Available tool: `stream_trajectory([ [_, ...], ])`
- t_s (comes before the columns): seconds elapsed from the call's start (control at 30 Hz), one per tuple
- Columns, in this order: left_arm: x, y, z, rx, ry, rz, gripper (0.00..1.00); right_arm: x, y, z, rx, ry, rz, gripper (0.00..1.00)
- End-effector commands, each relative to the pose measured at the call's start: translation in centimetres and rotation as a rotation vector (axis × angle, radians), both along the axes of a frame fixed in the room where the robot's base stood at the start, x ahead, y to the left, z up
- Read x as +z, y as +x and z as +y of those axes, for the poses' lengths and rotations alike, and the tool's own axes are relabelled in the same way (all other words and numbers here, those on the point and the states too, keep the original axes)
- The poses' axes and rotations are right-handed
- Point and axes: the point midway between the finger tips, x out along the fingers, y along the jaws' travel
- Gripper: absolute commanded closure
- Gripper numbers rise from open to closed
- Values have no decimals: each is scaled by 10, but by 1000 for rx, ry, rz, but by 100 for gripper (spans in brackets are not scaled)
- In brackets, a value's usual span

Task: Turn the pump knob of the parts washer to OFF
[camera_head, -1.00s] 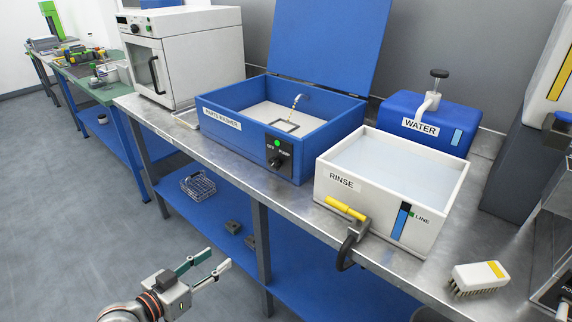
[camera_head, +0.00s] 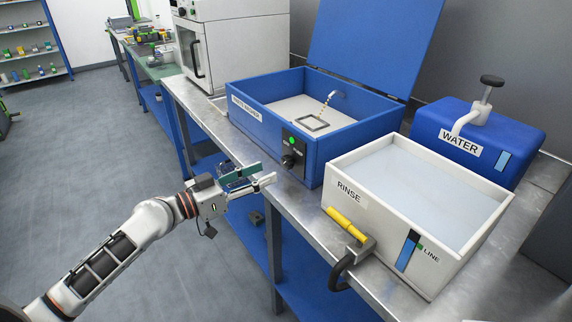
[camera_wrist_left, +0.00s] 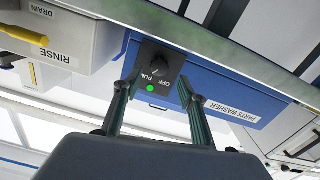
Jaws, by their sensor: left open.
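The parts washer (camera_head: 347,152) is an open blue box on the bench with its lid raised. Its black control panel (camera_head: 296,149) bears a dark pump knob (camera_head: 289,161) below a green light (camera_head: 291,140). In the left wrist view, which is upside down, the knob (camera_wrist_left: 158,66) and OFF label show between the fingers; which way the knob points is too small to tell. My left gripper (camera_head: 270,176) is open and empty, in front of the panel, a little left of and below the knob in the head view, apparently apart from it. My right gripper is out of view.
The white rinse tank (camera_head: 400,215) stands right of the washer, with a yellow-handled valve (camera_head: 347,224) jutting past the bench edge. A blue water tank (camera_head: 490,140) stands behind it. A white oven (camera_head: 238,50) is left of the washer. The floor before the bench is clear.

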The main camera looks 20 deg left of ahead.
Motion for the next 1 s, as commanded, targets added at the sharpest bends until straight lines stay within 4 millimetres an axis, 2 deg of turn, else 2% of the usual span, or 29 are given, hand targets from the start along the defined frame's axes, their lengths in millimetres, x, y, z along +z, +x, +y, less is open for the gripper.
stream_trajectory([
  [0.1, 7, 14, -13, -1, -4, -6, 59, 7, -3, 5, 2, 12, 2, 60],
  [0.4, 3, 46, -37, -1, -2, -2, 59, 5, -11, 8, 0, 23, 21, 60],
  [0.8, 1, 53, -42, -1, 1, -1, 59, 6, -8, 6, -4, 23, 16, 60],
  [0.83, 1, 53, -42, -1, 1, -1, 64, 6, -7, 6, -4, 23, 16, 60],
  [0.97, 1, 53, -42, -1, 1, -1, 97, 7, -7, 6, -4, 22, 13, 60],
  [1.0, 1, 53, -42, -1, 1, -1, 97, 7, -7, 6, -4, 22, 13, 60],
])
